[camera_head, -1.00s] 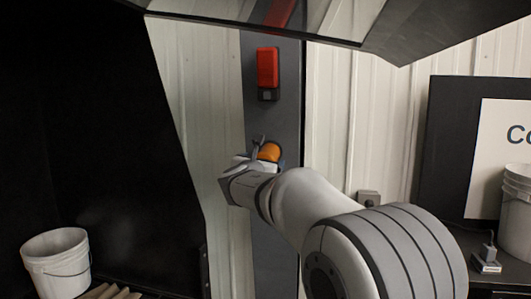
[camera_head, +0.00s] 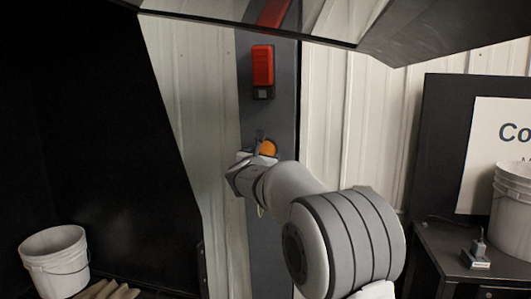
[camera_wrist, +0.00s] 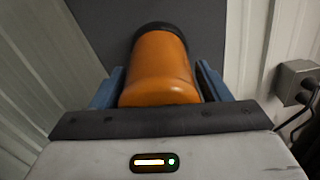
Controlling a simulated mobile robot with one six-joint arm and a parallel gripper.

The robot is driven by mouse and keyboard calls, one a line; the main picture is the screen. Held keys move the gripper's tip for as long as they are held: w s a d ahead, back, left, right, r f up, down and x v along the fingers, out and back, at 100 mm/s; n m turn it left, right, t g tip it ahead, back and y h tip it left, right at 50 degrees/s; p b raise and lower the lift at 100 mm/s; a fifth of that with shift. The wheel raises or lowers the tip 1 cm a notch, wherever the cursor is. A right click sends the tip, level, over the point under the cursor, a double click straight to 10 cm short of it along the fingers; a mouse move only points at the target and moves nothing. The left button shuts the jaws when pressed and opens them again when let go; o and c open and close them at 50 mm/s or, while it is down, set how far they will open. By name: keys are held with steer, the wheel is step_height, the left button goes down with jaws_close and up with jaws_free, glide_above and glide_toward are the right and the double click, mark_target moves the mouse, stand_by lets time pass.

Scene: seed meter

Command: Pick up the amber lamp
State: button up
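The amber lamp (camera_head: 269,148), an orange cylinder, is at the grey column, below a red lamp. My gripper (camera_head: 262,146) is at it and hides part of it. In the wrist view the amber lamp (camera_wrist: 160,75) lies between the two blue-grey fingers of my gripper (camera_wrist: 161,82), with its dark cap toward the column. One finger is on each side. The fingers look open, with slim gaps beside the lamp near the palm. Their tips are very close to its sides, and contact there is unclear.
The red lamp (camera_head: 262,66) is above on the grey column (camera_head: 270,240). A dark panel edge (camera_head: 205,215) is left of my arm. A white bucket (camera_head: 54,262) is at lower left. A small grey box (camera_wrist: 297,82) is on the wall at right. More buckets (camera_head: 511,215) are on a dark table.

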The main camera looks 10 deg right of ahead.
steer(key=c, duration=0.7)
steer(key=shift+r, duration=0.1)
steer(key=shift+c, duration=0.2)
steer(key=shift+s+a+r, duration=0.2)
steer(key=shift+s+r, duration=0.2)
steer(key=s+a+r+b, duration=0.1)
steer(key=s+a+r, duration=0.2)
steer(key=s, duration=0.5)
steer(key=s+a+r+b, duration=0.2)
steer(key=s+a+r, duration=0.1)
steer(key=s, duration=0.6)
steer(key=shift+a+r+b, duration=0.15)
steer(key=shift+a+b, duration=0.15)
steer(key=shift+w, duration=0.1)
